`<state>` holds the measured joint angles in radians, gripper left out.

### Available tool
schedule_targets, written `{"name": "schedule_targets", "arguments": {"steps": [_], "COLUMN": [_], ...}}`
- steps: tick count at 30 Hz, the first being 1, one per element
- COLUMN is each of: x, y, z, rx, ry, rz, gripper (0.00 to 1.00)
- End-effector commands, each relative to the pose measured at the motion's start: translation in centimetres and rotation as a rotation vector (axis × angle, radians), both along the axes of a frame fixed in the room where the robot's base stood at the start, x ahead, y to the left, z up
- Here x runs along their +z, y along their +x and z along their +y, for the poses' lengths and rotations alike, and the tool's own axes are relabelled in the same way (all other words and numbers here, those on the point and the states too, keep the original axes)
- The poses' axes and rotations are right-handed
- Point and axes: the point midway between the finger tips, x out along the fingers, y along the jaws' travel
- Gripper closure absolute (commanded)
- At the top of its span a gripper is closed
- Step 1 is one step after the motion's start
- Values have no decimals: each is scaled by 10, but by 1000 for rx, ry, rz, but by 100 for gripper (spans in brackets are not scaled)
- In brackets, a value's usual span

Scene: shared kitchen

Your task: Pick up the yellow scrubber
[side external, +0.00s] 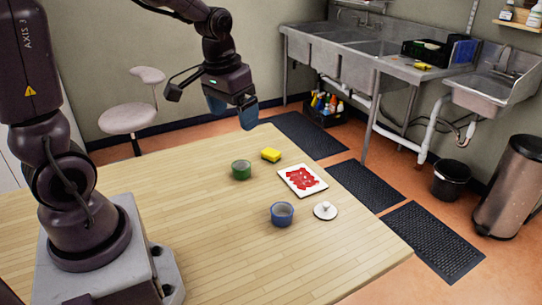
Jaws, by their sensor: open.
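The yellow scrubber (271,155) is a small yellow block lying on the wooden table (240,250), towards its far edge. My gripper (232,112) is open and empty, with blue fingers pointing down. In the side external view it hangs in the air above the far part of the table, up and to the left of the scrubber and apart from it. Nothing hides the scrubber.
A green tape roll (241,170) sits just left of the scrubber. The table's front is clear.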

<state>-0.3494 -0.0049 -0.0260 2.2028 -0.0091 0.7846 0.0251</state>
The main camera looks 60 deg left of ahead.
Motion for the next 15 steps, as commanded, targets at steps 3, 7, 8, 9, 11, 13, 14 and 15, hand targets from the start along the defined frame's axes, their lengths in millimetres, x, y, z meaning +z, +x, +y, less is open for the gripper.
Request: {"name": "schedule_targets", "arguments": {"steps": [3, 7, 8, 9, 11, 13, 14, 15], "x": [-37, -80, -91, -105, -124, -143, -149, -155], "y": [29, 58, 64, 71, 82, 94, 99, 108], "z": [37, 79, 89, 101, 118, 135, 142, 150], "rx": [60, 114, 125, 139, 155, 166, 169, 168], "ry": [-18, -27, -28, -28, -25, -14, -8, 5], "rz": [27, 21, 17, 8, -11, -41, -56, -82], "gripper": [11, 11, 11, 11, 11, 11, 11, 11]}}
